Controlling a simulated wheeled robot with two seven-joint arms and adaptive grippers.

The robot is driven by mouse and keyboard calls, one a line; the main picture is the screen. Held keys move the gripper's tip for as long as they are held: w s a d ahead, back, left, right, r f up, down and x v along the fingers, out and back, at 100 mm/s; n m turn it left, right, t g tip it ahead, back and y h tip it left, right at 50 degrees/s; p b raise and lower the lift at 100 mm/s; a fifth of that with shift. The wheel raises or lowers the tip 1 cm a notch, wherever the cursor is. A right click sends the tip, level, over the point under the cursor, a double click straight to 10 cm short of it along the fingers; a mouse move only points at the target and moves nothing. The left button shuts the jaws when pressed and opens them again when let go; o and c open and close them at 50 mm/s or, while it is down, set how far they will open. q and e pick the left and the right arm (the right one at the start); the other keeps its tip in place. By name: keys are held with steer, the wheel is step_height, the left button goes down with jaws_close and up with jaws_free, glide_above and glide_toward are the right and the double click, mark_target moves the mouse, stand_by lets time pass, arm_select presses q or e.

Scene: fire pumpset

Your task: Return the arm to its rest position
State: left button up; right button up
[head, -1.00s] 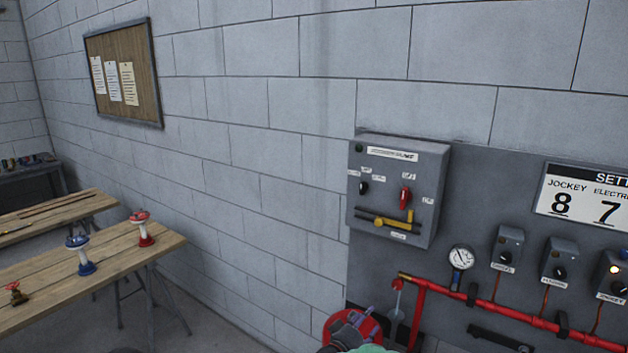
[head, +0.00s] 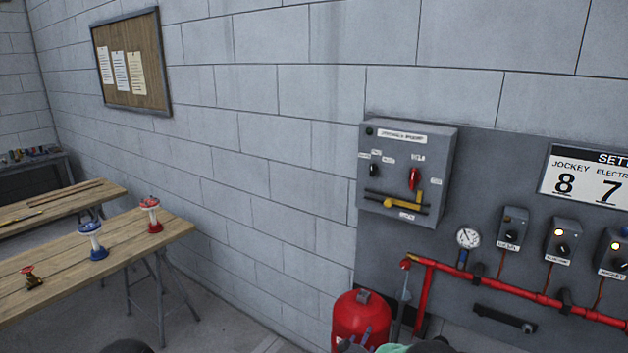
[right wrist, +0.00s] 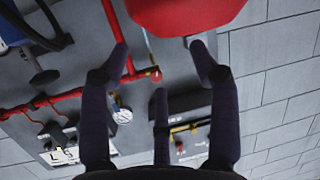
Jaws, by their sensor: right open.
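My right gripper (right wrist: 160,62) is open and empty, its dark fingers spread apart in the right wrist view. In the head view, only its fingertips (head: 366,338) show at the bottom edge, in front of the lower part of a red cylinder (head: 360,312). The rest of my right arm is mostly cut off by the frame, with a green part at the bottom. The red cylinder also shows beyond the fingers in the right wrist view (right wrist: 185,12). My left gripper is not in view.
A grey control box (head: 408,172) with a red handle and yellow lever hangs on the wall panel. Red piping (head: 500,292), a gauge (head: 467,238) and small switch boxes are right of it. A wooden bench (head: 60,268) with valves stands left, with floor between.

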steer(key=s+a+f+g+y+b, duration=0.2)
steer(key=s+f+g+y+b, duration=0.3)
steer(key=s+f, duration=1.25)
steer(key=s+a+f+g+y+b, duration=0.1)
steer(key=s+f+g, duration=0.3)
steer(key=s, duration=0.8)
steer(key=s+a+f+g+y+b, duration=0.1)
steer(key=s+a+f+g+y, duration=0.1)
steer(key=s, duration=1)
step_height(320, 180, down, 2)
steer(key=shift+a+m+g+y, duration=0.2)
steer(key=shift+m+g+y, duration=0.2)
steer(key=shift+g+y, duration=0.6)
